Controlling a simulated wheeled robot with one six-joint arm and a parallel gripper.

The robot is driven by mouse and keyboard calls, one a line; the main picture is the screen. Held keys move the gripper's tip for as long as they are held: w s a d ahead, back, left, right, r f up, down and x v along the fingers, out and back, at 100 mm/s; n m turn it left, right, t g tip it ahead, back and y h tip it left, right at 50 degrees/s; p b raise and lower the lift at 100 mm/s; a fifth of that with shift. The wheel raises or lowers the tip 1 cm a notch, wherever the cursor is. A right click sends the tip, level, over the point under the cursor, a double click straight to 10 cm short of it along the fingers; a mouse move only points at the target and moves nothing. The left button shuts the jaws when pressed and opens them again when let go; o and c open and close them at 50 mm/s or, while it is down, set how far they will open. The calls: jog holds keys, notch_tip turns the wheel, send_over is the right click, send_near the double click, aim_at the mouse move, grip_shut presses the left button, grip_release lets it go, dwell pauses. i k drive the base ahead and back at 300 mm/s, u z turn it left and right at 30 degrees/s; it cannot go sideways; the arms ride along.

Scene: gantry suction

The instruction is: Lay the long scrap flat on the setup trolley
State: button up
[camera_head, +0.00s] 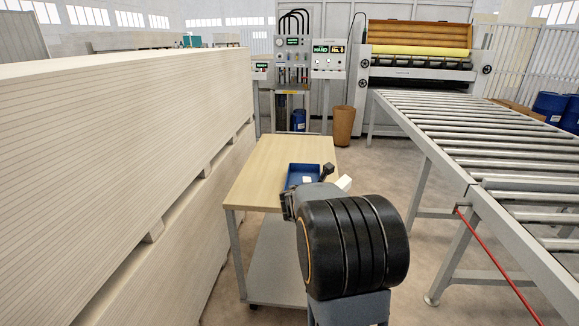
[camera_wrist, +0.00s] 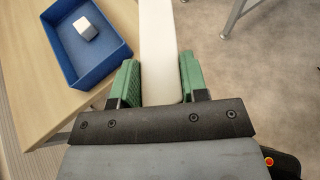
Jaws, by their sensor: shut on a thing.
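The long scrap (camera_wrist: 159,50) is a white strip held lengthwise between the green fingers of my gripper (camera_wrist: 157,84) in the wrist view. Its far end runs out of the top of that view. In the head view a short white piece of the scrap (camera_head: 344,183) shows beside the trolley's right edge; my arm hides most of it and my gripper's fingers. The setup trolley (camera_head: 262,173) has a light wooden top, with its right edge close to the scrap. I cannot tell the scrap's height above the top.
A blue tray (camera_head: 290,179) stands on the trolley's near right part, with a small white block (camera_wrist: 86,28) inside. The trolley top's left and far parts are clear. Tall board stacks (camera_head: 120,150) stand left; a roller conveyor (camera_head: 478,135) stands right.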

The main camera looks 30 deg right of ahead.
aim_at(284, 169)
jog(key=i, duration=1)
